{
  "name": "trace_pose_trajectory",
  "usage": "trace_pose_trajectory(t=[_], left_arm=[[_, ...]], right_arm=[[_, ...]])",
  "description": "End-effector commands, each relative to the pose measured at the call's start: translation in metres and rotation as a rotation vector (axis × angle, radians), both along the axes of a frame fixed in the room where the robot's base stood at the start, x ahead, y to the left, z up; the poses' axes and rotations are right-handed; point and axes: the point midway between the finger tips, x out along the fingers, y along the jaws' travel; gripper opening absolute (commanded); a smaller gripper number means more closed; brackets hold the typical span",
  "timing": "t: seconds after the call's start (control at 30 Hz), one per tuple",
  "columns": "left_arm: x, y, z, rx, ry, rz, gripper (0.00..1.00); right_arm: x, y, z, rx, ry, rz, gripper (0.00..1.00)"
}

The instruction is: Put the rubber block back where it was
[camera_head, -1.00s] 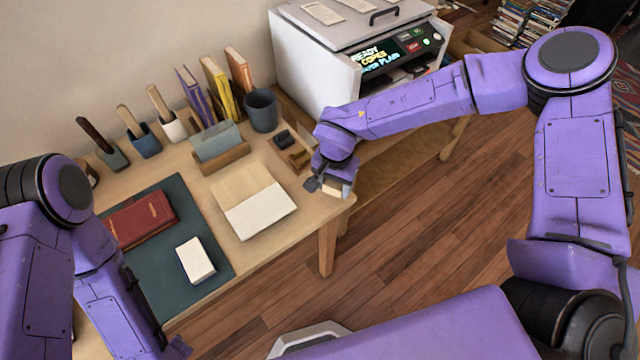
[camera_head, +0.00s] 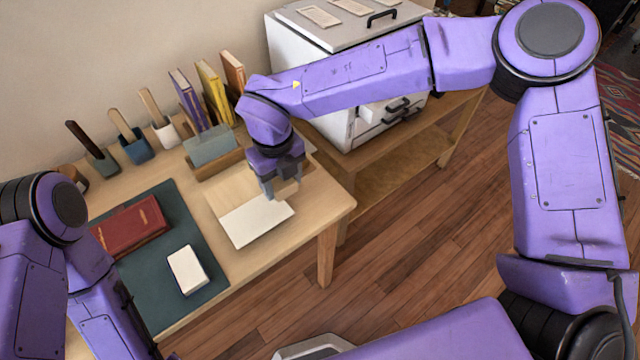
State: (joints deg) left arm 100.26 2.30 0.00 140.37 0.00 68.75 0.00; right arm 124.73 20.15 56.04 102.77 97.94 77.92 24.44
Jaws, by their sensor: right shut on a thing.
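My right gripper (camera_head: 283,190) is shut on a small tan block (camera_head: 287,188), which seems to be the rubber block. The fingers hide much of it.
A dark green mat (camera_head: 205,245) carries a red book (camera_head: 130,226) and a white block or pad (camera_head: 187,269). A card holder (camera_head: 212,150), upright books (camera_head: 188,100) and handled stamps line the back. A grey-white machine (camera_head: 312,70) stands right. My right forearm covers part of the back.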

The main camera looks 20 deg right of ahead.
Motion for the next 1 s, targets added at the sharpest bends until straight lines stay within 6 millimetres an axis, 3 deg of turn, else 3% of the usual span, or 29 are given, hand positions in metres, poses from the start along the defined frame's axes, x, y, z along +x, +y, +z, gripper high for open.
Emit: trace_pose_trajectory(t=[0.23,0.43,0.73,0.9,1.0], left_arm=[[0.0,0.0,0.021,0.0,0.0,0.0,0.0],[0.0,0.0,0.029,0.0,0.0,0.0,0.0],[0.0,0.0,0.036,0.0,0.0,0.0,0.0],[0.0,0.0,0.038,0.0,0.0,0.0,0.0],[0.0,0.0,0.038,0.0,0.0,0.0,0.0]], right_arm=[[0.03,-0.052,-0.022,0.0,0.001,-0.002,0.3],[0.045,-0.078,-0.06,0.0,0.003,0.001,0.3],[0.056,-0.097,-0.086,-0.001,0.002,0.002,0.3],[0.056,-0.096,-0.115,0.0,0.0,0.006,0.3],[0.056,-0.096,-0.117,0.001,-0.002,0.005,0.3]])
